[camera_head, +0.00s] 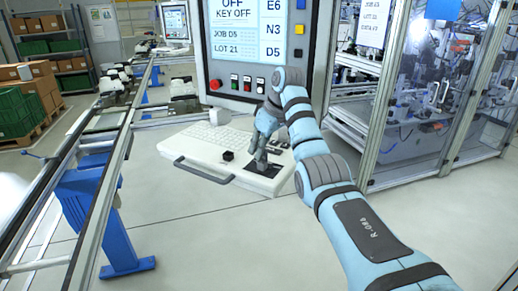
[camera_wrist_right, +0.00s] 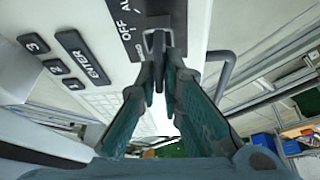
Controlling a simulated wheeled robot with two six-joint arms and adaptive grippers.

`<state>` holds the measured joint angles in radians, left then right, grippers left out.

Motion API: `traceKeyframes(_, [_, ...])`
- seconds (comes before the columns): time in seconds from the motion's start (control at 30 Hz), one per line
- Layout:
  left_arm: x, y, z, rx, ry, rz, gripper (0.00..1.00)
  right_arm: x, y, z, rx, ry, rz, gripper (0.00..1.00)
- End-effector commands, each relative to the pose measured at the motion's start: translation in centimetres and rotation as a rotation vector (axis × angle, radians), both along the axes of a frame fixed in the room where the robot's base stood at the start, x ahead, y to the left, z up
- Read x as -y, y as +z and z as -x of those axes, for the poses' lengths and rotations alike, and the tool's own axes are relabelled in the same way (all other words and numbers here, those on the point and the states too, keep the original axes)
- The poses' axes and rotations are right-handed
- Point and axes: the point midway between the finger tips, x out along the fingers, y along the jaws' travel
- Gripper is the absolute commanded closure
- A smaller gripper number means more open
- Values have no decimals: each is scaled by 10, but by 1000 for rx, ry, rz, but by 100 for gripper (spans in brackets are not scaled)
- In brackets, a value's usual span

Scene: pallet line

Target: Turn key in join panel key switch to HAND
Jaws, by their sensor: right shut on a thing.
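My right gripper (camera_head: 258,160) reaches down onto the white console (camera_head: 200,147) below the screen. In the right wrist view my right gripper (camera_wrist_right: 163,75) has its two fingers closed around the dark key (camera_wrist_right: 158,42). The key stands at the black key switch plate (camera_wrist_right: 181,14), which shows the words OFF and part of AU; a further label is partly hidden. The plate also shows in the head view (camera_head: 262,171), partly covered by the gripper. The screen (camera_head: 232,30) reads OFF and KEY OFF. My left gripper is out of view.
A red button (camera_head: 214,84) and several smaller buttons sit under the screen. A conveyor (camera_head: 105,140) runs at left; a glazed machine cell (camera_head: 430,100) stands at right.

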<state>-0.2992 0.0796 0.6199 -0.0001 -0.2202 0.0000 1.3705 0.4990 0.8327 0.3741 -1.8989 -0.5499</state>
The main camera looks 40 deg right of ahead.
Motion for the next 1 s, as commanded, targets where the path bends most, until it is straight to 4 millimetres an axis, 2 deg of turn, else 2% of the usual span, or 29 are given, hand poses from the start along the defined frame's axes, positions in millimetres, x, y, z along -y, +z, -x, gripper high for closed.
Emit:
traceKeyframes(0.2, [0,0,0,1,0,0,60,-3,0,1,-1,233,-4,100])
traceKeyframes(0.37, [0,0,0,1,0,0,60,-3,-1,1,-2,249,-1,100])
traceKeyframes(0.4, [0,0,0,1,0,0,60,-3,-1,1,-2,248,-1,91])
traceKeyframes(0.53, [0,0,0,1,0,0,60,-3,-1,1,-2,246,-1,70])
traceKeyframes(0.77, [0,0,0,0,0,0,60,-2,0,2,-1,244,-1,69])
traceKeyframes(0.9, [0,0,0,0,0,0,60,-2,0,2,-1,244,-1,49])
traceKeyframes(1.0, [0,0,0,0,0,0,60,-3,0,1,0,245,-1,49])
